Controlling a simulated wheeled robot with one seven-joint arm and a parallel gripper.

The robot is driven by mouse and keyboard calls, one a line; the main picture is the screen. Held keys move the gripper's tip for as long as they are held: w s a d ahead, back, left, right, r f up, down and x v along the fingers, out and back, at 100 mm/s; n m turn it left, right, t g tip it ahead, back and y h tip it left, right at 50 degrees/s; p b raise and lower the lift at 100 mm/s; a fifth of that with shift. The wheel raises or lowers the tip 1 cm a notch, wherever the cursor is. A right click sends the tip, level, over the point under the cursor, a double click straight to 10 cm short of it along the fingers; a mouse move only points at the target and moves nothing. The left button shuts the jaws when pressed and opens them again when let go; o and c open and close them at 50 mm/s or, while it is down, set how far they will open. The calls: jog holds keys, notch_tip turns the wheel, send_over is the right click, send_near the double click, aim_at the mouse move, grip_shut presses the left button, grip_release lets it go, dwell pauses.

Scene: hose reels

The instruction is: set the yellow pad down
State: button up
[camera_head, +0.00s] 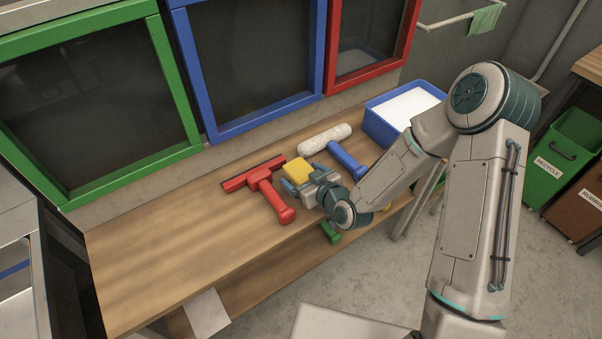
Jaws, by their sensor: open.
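The yellow pad (299,169) is at the wooden bench (175,255), between the red squeegee and the white roller. My gripper (302,177) is right at the pad, reaching in from the right. Its fingers are open, one on either side of the pad's near part. Whether the pad rests flat on the bench or touches a finger cannot be told, as the gripper hides its near edge and underside.
A red squeegee (264,186) lies close on the left, a roller with white sleeve (324,139) and blue handle (346,160) close behind and right. A green handle (330,232) shows below my wrist. A blue tray (377,128) stands right. The bench's left is clear.

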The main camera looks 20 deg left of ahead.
jog(key=shift+w+a+f, duration=0.25)
jog(key=shift+w+a, duration=0.1)
jog(key=shift+a, duration=0.1)
jog(key=c, duration=1.2)
jog(key=shift+r, duration=0.1)
